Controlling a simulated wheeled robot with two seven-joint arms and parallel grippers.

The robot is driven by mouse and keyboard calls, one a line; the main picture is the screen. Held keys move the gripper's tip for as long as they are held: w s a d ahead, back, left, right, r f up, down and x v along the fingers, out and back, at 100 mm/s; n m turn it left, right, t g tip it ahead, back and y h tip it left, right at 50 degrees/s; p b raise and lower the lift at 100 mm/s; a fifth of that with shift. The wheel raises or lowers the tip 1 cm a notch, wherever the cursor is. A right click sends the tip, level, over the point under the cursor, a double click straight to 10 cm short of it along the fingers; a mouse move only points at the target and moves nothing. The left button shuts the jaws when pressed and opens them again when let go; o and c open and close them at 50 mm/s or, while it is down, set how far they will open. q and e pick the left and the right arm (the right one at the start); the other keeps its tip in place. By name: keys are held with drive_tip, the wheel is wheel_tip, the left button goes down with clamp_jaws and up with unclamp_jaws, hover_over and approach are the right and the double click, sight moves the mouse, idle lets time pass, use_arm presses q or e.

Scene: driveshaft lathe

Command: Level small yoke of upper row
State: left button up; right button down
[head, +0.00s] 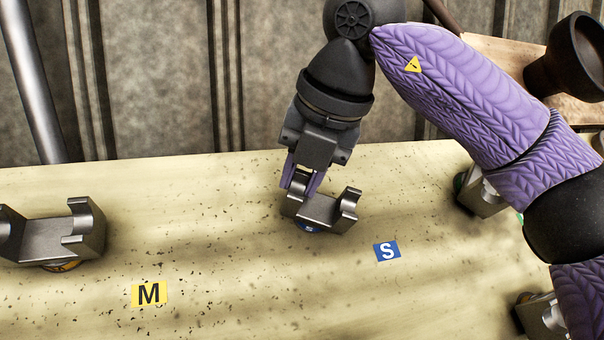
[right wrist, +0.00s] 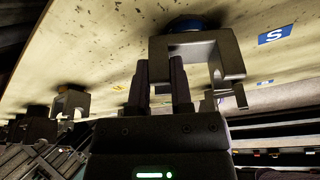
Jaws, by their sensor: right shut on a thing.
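The small yoke (head: 322,211) is a grey metal U-shaped piece on a blue round base marked S, mounted on the pale speckled board. My right gripper (head: 303,186) comes down from above, and its purple fingers are shut on the yoke's left arm. In the right wrist view the yoke (right wrist: 196,55) stands out from the board, with the dark fingers (right wrist: 163,85) at its left arm. The yoke looks slightly tilted in the head view. A blue S label (head: 387,251) is at its lower right. My left gripper is not in view.
A larger yoke (head: 55,238) on an orange base is at the left, near a yellow M label (head: 149,293). Other metal holders (head: 481,195) (head: 541,316) are at the right, partly behind my right arm. The board between the yokes is clear.

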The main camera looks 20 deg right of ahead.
idle(0.9)
drive_tip(key=c, duration=1.1)
unclamp_jaws()
clamp_jaws()
